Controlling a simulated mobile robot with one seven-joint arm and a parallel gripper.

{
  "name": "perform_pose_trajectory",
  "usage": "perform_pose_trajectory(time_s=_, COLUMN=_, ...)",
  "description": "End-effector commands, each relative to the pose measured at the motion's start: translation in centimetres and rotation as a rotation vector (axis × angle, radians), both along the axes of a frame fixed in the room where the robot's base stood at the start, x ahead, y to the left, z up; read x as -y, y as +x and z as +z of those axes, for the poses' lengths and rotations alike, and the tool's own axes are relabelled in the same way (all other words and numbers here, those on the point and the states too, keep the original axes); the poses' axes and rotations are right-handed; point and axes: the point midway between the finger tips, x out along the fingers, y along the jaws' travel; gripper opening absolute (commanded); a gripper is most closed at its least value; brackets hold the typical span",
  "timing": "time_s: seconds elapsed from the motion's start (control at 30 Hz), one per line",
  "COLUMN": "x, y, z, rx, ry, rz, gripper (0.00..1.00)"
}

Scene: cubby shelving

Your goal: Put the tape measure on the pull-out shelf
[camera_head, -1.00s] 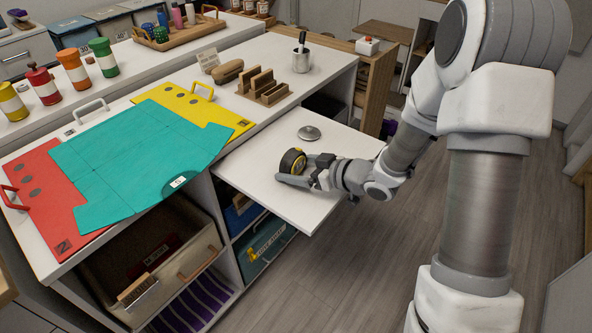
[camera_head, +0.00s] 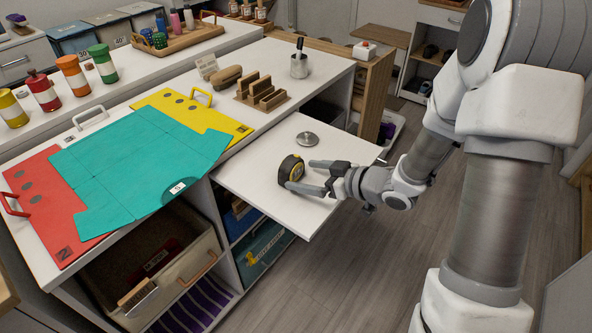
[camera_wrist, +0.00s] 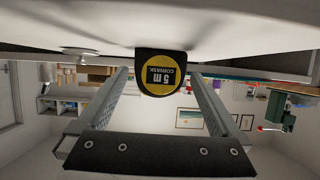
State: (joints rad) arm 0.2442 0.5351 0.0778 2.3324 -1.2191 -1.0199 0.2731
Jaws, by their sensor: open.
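The black and yellow tape measure (camera_head: 291,169) stands on the white pull-out shelf (camera_head: 262,182), near its middle. My gripper (camera_head: 305,176) is open just to the right of it, with its fingers pointing left towards the tape measure. In the wrist view the tape measure (camera_wrist: 161,73) shows its yellow "5 m" face just past the fingertips (camera_wrist: 160,75), between the lines of the two fingers. Nothing is held. The wrist picture is upside down, with the white shelf surface along its top.
A round metal disc (camera_head: 307,139) lies on the shelf behind the tape measure. Open floor lies right of the shelf.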

Motion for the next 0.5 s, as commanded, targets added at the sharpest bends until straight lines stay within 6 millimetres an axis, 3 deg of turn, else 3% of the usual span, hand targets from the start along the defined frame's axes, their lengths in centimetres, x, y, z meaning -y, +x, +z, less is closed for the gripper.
perform_pose_trajectory(time_s=0.2, x=3.6, y=-2.7, z=2.1, rx=0.0, ry=0.0, rz=-0.004, gripper=1.0)
perform_pose_trajectory(time_s=0.5, x=5.8, y=-4.0, z=3.2, rx=0.006, ry=-0.018, rz=-0.014, gripper=1.0)
